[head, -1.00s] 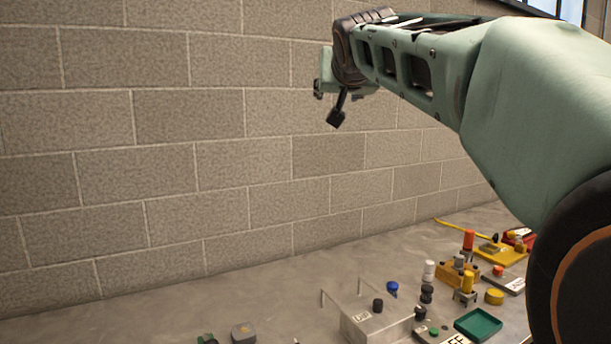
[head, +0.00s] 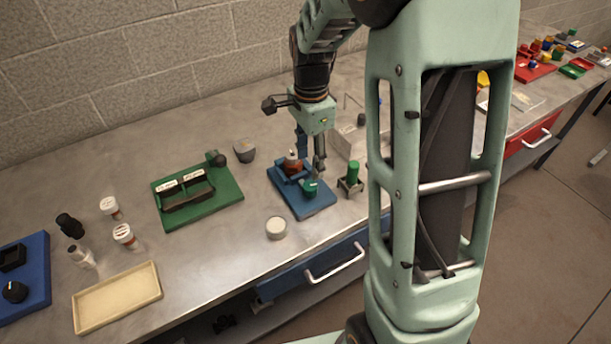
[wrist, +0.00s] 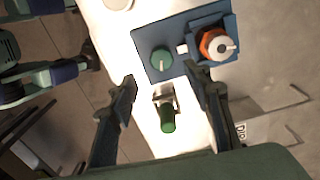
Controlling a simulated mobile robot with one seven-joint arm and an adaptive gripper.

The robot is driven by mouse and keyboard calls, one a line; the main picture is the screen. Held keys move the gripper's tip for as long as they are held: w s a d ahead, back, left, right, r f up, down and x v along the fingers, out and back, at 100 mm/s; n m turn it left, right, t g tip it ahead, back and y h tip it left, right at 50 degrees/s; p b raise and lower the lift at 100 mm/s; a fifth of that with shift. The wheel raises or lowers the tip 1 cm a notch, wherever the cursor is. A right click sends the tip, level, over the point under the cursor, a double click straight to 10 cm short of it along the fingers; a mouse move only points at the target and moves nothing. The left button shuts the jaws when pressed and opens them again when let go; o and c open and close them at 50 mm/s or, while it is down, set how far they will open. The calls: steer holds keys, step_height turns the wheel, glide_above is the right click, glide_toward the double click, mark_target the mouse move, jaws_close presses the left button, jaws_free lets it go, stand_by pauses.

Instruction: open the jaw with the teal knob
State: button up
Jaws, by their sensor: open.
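The teal knob (head: 310,187) sits on a blue base plate (head: 318,207) on the bench. It also shows in the wrist view (wrist: 162,60), with a light pointer line on top. Blue jaw blocks (wrist: 204,24) stand beside an orange-red bottle with a white cap (wrist: 217,45) on the same plate; any gap between block and bottle is too small to tell. My gripper (head: 310,160) is open and points down above the plate. In the wrist view its fingertips (wrist: 160,77) are spread, with the knob just beyond the space between them. Nothing is between the fingers.
A green cylinder in a grey holder (head: 353,176) stands right of the plate. A round white-topped tub (head: 276,228) stands in front. A green plate with a black handle (head: 230,193) lies left. A cream tray (head: 118,299) lies farther left. A blue drawer is below the bench edge.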

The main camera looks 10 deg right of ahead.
mark_target(309, 185)
step_height(309, 185, down, 9)
steer(key=shift+r+p, duration=0.15)
steer(key=shift+p, duration=0.15)
steer(key=shift+c, duration=0.5)
steer(key=shift+w, duration=0.1)
steer(key=c, duration=1)
